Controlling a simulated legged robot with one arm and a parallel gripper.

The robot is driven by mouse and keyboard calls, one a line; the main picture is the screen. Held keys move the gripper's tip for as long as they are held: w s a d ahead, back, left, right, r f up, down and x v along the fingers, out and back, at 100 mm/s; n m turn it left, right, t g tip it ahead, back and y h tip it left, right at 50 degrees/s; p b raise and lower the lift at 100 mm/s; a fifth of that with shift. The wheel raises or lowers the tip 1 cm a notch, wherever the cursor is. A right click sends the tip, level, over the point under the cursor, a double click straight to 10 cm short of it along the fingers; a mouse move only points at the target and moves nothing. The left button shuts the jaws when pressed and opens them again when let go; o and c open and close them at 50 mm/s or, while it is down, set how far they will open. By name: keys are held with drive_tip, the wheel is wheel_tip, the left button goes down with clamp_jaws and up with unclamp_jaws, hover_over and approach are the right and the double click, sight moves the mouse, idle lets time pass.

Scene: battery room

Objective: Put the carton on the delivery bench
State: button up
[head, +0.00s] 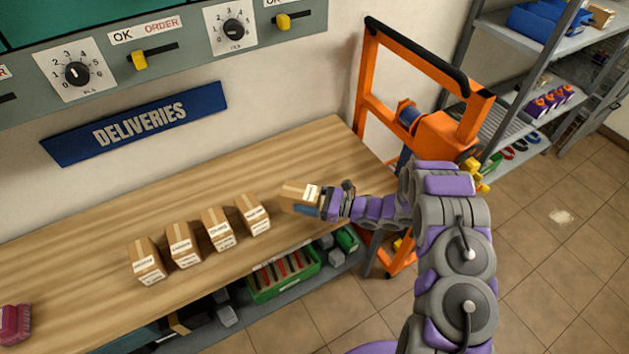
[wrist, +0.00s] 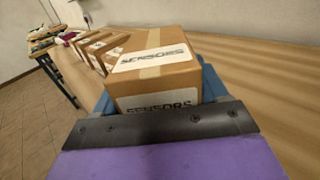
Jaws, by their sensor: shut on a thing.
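A brown carton (head: 295,192) is held in my gripper (head: 306,204) over the right part of the wooden delivery bench (head: 320,150). In the wrist view the carton (wrist: 150,65) carries white labels reading SENSORS and sits between the blue jaws (wrist: 215,82). My gripper is shut on it. The carton is at or just above the bench top; I cannot tell whether it touches. A blue DELIVERIES sign (head: 140,122) is on the wall behind the bench.
Several similar cartons (head: 218,229) stand in a row left of the held one. A red object (head: 15,324) lies at the far left. An orange hoist frame (head: 440,135) stands at the bench's right end. A lower shelf holds a green crate (head: 284,275).

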drive_tip(key=w, duration=0.3)
drive_tip(key=w+d, duration=0.1)
drive_tip(key=w, duration=0.2)
drive_tip(key=w+d+f, duration=0.1)
drive_tip(key=w, duration=0.3)
drive_tip(key=shift+b, duration=0.3)
drive_tip(key=shift+d+f, duration=0.15)
drive_tip(key=shift+f, duration=0.25)
wheel_tip(320, 180, down, 3)
drive_tip(key=shift+d+r+b, duration=0.1)
drive_tip(key=shift+r+b, duration=0.1)
drive_tip(key=shift+b, duration=0.1)
drive_tip(key=o, duration=1.3)
drive_tip(key=shift+a, duration=0.2)
drive_tip(key=shift+o, duration=0.2)
drive_tip(key=shift+d, duration=0.15)
drive_tip(key=d, duration=0.4)
drive_tip(key=s+d, duration=0.1)
drive_tip(key=d, duration=0.3)
drive_tip(key=s+d+p, duration=0.1)
drive_tip(key=d, duration=0.2)
drive_tip(key=shift+s+d, duration=0.15)
drive_tip(key=shift+d, duration=0.25)
